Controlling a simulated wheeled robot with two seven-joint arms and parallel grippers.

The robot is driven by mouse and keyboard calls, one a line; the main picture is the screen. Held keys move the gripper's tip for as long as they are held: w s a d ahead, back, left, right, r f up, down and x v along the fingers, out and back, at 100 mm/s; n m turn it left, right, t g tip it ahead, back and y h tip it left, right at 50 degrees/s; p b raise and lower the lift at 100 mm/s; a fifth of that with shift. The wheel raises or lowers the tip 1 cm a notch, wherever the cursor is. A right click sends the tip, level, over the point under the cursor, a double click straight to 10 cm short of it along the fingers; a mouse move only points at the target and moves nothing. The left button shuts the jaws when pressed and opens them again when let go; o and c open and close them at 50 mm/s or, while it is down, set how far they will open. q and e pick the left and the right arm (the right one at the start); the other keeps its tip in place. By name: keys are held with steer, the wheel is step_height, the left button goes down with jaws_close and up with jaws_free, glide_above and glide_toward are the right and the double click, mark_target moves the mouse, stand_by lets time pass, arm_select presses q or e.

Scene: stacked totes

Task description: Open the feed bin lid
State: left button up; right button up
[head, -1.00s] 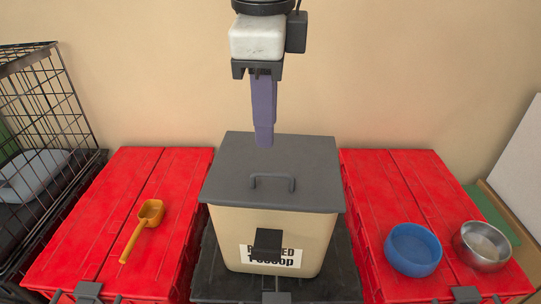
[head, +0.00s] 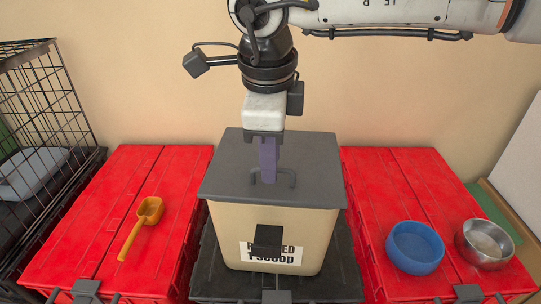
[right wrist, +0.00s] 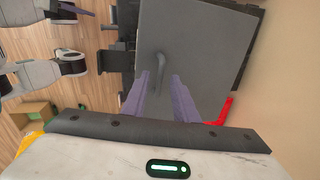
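The feed bin (head: 230,225) is a beige box with a label and a dark front latch (head: 267,240). Its grey lid (head: 225,165) lies flat and shut on top. The lid's handle (head: 287,178) is a dark bar near the front edge. My right gripper (head: 268,180) points down over the lid with its purple fingertips at the handle. In the right wrist view the gripper (right wrist: 161,80) has its fingers apart, and the handle (right wrist: 158,62) lies just ahead of the gap. I cannot tell whether they touch. A purple piece at that view's top left may be my left gripper (right wrist: 75,10).
The bin stands on a black tote (head: 340,270) between red totes. An orange scoop (head: 146,215) lies on the left red tote (head: 85,220). A blue bowl (head: 414,247) and a steel bowl (head: 484,244) sit on the right one (head: 375,185). A wire cage (head: 50,110) stands far left.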

jaws_close()
stand_by(1.3)
